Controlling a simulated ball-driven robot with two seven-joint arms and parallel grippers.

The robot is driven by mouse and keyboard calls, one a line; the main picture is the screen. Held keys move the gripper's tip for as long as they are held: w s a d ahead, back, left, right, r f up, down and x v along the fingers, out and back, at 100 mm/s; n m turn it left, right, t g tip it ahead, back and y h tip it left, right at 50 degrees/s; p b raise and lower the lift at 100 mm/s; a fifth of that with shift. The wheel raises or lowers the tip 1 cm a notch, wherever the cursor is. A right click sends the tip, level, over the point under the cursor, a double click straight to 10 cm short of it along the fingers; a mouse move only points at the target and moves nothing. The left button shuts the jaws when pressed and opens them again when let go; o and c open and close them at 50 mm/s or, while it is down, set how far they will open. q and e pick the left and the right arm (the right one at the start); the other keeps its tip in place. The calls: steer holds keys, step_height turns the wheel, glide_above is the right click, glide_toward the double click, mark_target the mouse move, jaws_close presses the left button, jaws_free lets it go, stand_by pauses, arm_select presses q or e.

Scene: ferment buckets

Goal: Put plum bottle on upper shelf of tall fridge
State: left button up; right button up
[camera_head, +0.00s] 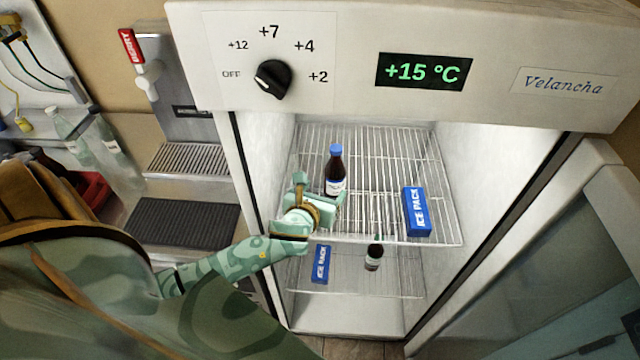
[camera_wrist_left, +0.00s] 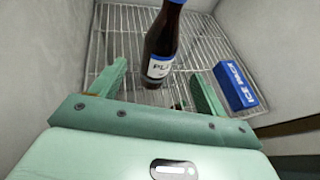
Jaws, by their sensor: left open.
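The plum bottle (camera_head: 335,172) is dark with a blue cap and a pale label. It stands upright on the upper wire shelf (camera_head: 385,150) of the open tall fridge (camera_head: 350,20). In the left wrist view the bottle (camera_wrist_left: 163,45) stands just beyond the fingers, its label partly readable as "PL". My left gripper (camera_head: 322,196) reaches into the fridge just in front of the bottle. Its fingers (camera_wrist_left: 157,85) are open and apart, with nothing seen held between them. My right gripper is not in view.
A blue ice pack (camera_head: 417,211) stands to the right on the upper shelf. Another ice pack (camera_head: 320,264) and a small dark bottle (camera_head: 374,256) are on the lower shelf. A tap dispenser (camera_head: 180,90) and clear bottles (camera_head: 108,140) stand left of the fridge.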

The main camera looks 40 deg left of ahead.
arm_select(q)
steer(key=s+d+f+n+h, duration=0.2)
steer(key=s+d+n+h, duration=0.15)
steer(key=d+n, duration=0.6)
steer(key=s+a+f+n+g, duration=0.15)
steer(key=s+f+n, duration=0.25)
steer(key=f, duration=0.4)
steer(key=s+f+n+g, duration=0.3)
steer(key=s+f+n, duration=0.1)
steer(key=f, duration=0.3)
steer(key=s+a+f+n+g, duration=0.1)
steer(key=s+f+n+g, duration=0.1)
steer(key=s+f+n, duration=0.45)
steer(key=s+f+n+g, duration=0.1)
steer(key=s+f, duration=0.3)
steer(key=s, duration=0.4)
steer(key=s+f+n+g, duration=0.2)
steer(key=s+f, duration=0.3)
steer(key=s, duration=0.3)
steer(key=s+a+f+n+g, duration=0.1)
steer(key=s+f+n+g, duration=0.1)
steer(key=s+f, duration=0.3)
steer(key=s, duration=0.2)
steer(key=shift+s, duration=0.4)
steer(key=shift+a+g, duration=0.1)
steer(key=shift+g, duration=0.15)
